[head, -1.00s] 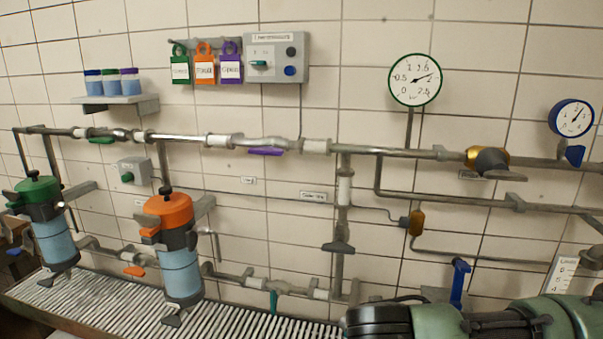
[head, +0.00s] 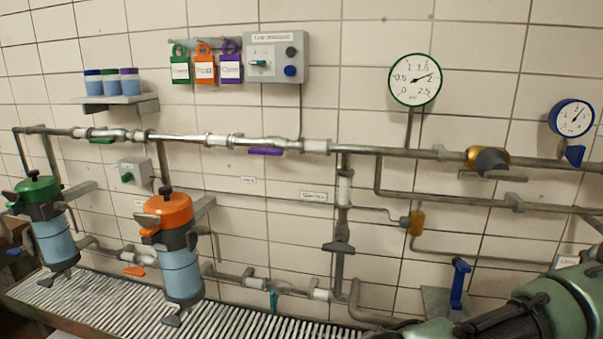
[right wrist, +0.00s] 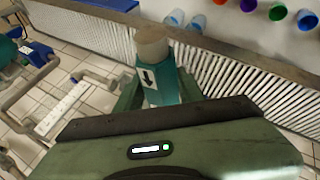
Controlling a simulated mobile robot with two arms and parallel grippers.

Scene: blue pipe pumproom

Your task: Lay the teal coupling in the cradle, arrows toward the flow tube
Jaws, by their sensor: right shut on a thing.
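The teal coupling (right wrist: 165,90) is in the right wrist view, between the green fingers of my right gripper (right wrist: 158,94). The gripper is shut on it. In the head view only my right arm shows, at the bottom right corner. My left gripper is in neither view. I cannot surely make out the cradle or the flow tube.
The head view shows wall pipes, an orange-topped canister (head: 178,255), a green-topped canister (head: 50,235), a grating (head: 110,308) and an upright blue lever (head: 459,283). The right wrist view shows the grating (right wrist: 230,80), with coloured round items above and pipes (right wrist: 30,85) at left.

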